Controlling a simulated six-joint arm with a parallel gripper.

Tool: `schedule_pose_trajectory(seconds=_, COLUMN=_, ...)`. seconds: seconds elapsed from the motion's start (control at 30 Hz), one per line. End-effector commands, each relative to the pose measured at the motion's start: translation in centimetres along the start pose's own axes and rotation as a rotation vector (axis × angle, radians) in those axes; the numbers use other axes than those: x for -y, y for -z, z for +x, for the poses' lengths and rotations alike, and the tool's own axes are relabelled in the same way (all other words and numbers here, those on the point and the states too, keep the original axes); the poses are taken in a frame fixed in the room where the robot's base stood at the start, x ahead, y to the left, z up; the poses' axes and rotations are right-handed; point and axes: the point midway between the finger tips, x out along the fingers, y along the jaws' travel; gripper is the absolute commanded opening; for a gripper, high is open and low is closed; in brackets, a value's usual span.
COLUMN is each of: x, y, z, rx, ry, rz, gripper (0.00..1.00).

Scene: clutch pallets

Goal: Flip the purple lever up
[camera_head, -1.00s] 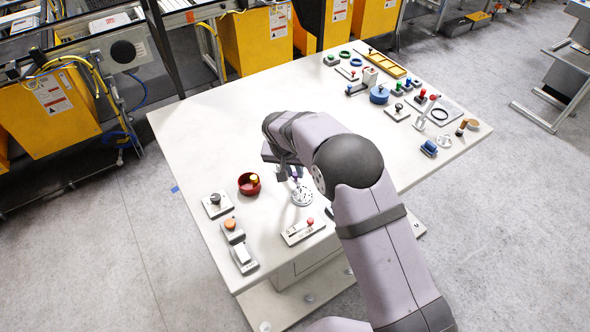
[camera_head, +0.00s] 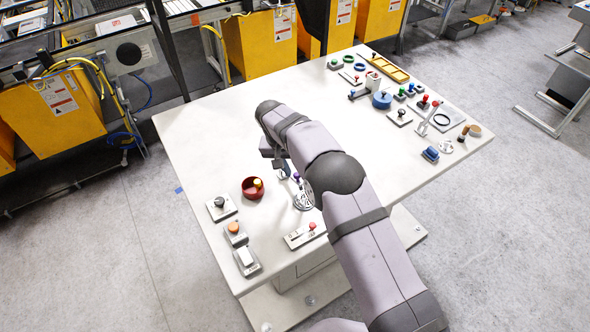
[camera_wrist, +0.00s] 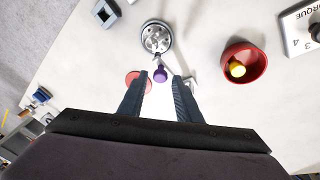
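The purple lever (camera_head: 296,175) has a purple knob on a thin metal stem, fixed to a round silver base (camera_head: 302,200) with holes. In the wrist view the knob (camera_wrist: 160,74) lies between the tips of my gripper's (camera_wrist: 159,82) two dark fingers in the picture, with gaps on both sides. The stem runs from the knob toward the round base (camera_wrist: 156,36). My gripper is open and empty. In the head view my gripper (camera_head: 281,171) is just left of the knob, partly hidden by my arm. I cannot tell the exact height between fingers and knob.
A red bowl (camera_head: 253,188) with a yellow-topped thing inside stands left of the lever. A slider panel (camera_head: 305,235) lies in front of it. Several switches line the table's left edge. Other controls crowd the far right. The table's middle is mostly clear.

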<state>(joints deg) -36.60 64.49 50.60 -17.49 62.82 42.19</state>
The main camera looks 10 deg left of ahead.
Motion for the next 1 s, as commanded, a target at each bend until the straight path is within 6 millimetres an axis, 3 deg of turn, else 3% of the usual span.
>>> schedule_pose_trajectory(seconds=0.47, x=0.1, y=-0.1, z=-0.7, rx=0.002, ry=0.0, rz=0.001, gripper=0.36)
schedule_pose_trajectory(seconds=1.0, x=0.1, y=-0.1, z=-6.9, rx=0.0, ry=0.0, rz=0.0, gripper=0.36)
